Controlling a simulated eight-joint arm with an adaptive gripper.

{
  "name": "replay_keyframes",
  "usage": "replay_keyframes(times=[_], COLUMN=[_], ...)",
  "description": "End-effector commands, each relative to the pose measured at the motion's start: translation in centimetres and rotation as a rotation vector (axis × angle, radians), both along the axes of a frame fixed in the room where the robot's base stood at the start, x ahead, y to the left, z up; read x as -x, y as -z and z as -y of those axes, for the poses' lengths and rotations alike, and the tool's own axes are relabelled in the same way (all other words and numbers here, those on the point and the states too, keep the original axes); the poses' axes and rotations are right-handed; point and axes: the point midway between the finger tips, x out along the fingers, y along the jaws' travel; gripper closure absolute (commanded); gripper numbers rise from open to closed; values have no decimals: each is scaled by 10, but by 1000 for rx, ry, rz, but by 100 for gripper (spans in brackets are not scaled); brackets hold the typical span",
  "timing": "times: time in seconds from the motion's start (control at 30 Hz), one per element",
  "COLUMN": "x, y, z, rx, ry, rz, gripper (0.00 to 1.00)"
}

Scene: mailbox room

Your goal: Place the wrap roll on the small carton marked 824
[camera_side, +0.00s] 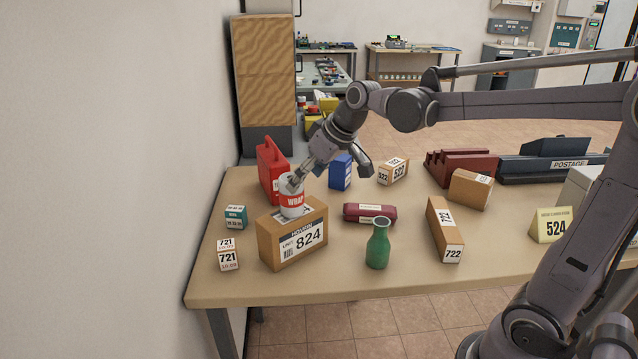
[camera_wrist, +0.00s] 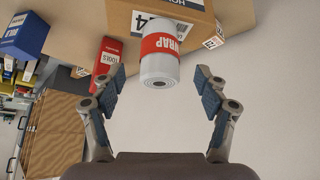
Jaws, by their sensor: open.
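The wrap roll (camera_side: 291,200) is white with a red WRAP band. It stands upright on the top of the carton marked 824 (camera_side: 291,241) in the side view, seemingly resting there. In the wrist view the roll (camera_wrist: 160,62) shows its end with a dark core hole, and the carton (camera_wrist: 203,14) lies behind it. My gripper (camera_side: 296,181) is at the upper end of the roll. In the wrist view its fingers (camera_wrist: 160,78) are spread wide, with a gap on each side of the roll. The roll's underside is hidden.
A red tools container (camera_side: 271,170) stands close behind the roll. A teal box (camera_side: 236,217) and small 721 boxes (camera_side: 228,258) are to the left. Bare table lies around the vase.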

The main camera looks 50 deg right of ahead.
Motion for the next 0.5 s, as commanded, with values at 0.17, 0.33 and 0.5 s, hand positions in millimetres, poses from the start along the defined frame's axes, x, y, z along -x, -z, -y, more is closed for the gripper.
replay_keyframes(times=[0.17, 0.33, 0.5], x=[13, 19, 45], y=[-19, -27, -18], z=[2, 1, -10], rx=[1, 1, 1], ry=[1, 1, 9], rz=[0, 0, 5], gripper=[26, 26, 26])
